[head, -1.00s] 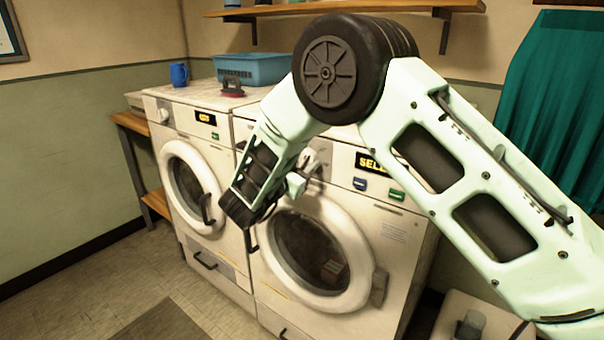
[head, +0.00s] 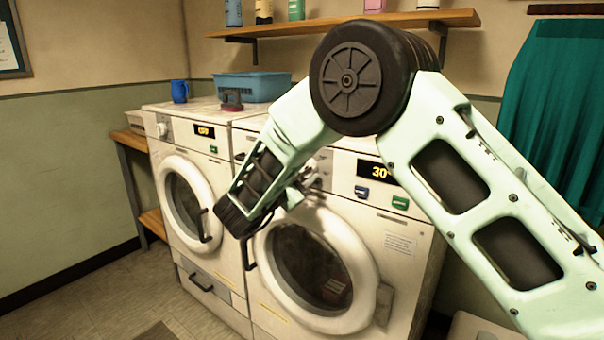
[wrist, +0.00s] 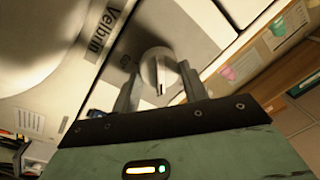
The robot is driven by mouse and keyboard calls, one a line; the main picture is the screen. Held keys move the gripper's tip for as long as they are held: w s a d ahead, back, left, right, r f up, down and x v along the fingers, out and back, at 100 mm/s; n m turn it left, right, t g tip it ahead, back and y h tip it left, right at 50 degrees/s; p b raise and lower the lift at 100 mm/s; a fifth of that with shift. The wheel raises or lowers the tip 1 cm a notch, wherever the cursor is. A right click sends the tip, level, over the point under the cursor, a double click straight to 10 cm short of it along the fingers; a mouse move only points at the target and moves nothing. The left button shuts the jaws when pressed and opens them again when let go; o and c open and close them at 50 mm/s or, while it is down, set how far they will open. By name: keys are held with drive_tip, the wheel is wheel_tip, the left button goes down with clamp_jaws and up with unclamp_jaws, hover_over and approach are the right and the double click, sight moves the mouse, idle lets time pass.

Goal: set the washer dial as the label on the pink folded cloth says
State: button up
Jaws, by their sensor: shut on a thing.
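The washer (head: 400,262) under my arm is white with a round door, and its display (head: 378,171) reads 30. Its dial (wrist: 158,66) is a pale round knob with a dark pointer mark, seen in the wrist view. My gripper (wrist: 158,80) has one finger on each side of the knob and is shut on it. In the head view my gripper (head: 299,192) is at the washer's front panel, and my arm hides much of the dial area. I cannot make out the pink folded cloth or its label in either view.
A second washer (head: 158,215) stands to the left, with a blue mug (head: 180,91) and a blue basket (head: 252,86) on top. A wall shelf (head: 350,22) holds several bottles. A blue button (head: 361,192) and a green button (head: 400,203) sit below the display.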

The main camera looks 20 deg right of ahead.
drive_tip(key=o, duration=1)
drive_tip(key=v, duration=1.7)
drive_tip(key=shift+s+a+b, duration=0.15)
drive_tip(key=shift+a+b, duration=0.05)
drive_tip(key=shift+b, duration=0.2)
